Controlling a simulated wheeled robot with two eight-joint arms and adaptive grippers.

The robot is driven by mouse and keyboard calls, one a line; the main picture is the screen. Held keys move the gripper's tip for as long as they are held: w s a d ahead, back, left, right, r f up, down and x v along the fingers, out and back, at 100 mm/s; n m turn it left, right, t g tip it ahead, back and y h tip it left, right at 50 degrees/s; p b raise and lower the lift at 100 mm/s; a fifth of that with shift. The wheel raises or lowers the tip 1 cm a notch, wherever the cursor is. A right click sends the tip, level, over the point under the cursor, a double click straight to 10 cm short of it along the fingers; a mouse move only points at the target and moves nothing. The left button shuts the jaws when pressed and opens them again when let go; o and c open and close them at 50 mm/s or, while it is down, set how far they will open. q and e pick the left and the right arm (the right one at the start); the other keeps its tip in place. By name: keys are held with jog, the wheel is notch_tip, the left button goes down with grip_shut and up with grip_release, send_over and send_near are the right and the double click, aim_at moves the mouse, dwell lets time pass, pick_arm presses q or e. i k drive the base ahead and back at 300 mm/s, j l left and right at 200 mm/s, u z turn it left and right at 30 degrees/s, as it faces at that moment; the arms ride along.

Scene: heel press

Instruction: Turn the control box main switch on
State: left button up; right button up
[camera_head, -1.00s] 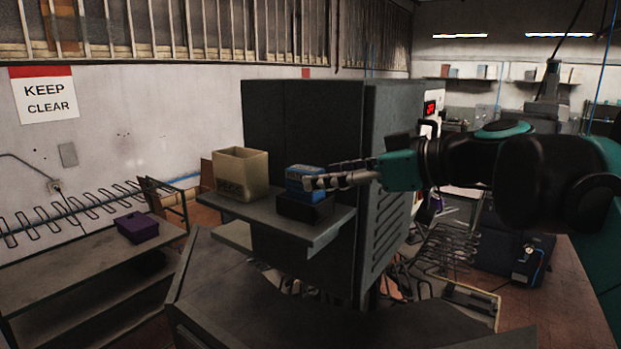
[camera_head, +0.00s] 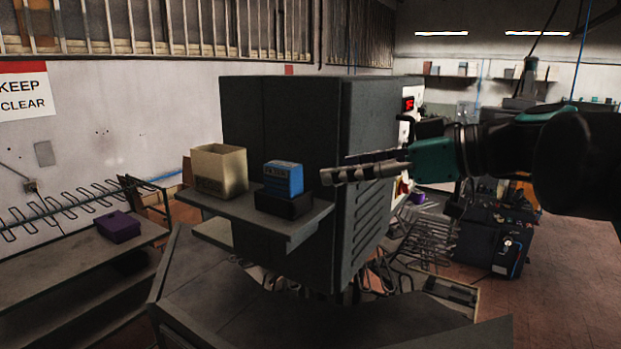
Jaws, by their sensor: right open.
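The control box is the large dark grey cabinet (camera_head: 285,125) in the middle of the view. Its pale front panel (camera_head: 411,118) faces right and shows at a steep angle, with a lit red display (camera_head: 408,104). The main switch cannot be made out; my right arm hides part of the panel. My right gripper (camera_head: 335,172) comes in from the right, in front of the cabinet's vented side. Its fingers point left, open and empty, to the right of a blue box and apart from it. My left gripper is not in view.
A shelf (camera_head: 240,212) on the cabinet bears an open cardboard box (camera_head: 220,172) and the blue box (camera_head: 283,179) on a black block (camera_head: 283,204). A bench (camera_head: 75,262) with a purple box (camera_head: 118,227) stands left. Wire racks and dark equipment (camera_head: 490,245) stand right.

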aim_at(405, 189)
jog(key=k+l, duration=0.2)
jog(key=l, duration=0.15)
jog(key=k+l, duration=0.15)
jog(key=l, duration=0.25)
jog(key=k+l, duration=0.2)
jog(key=l, duration=0.15)
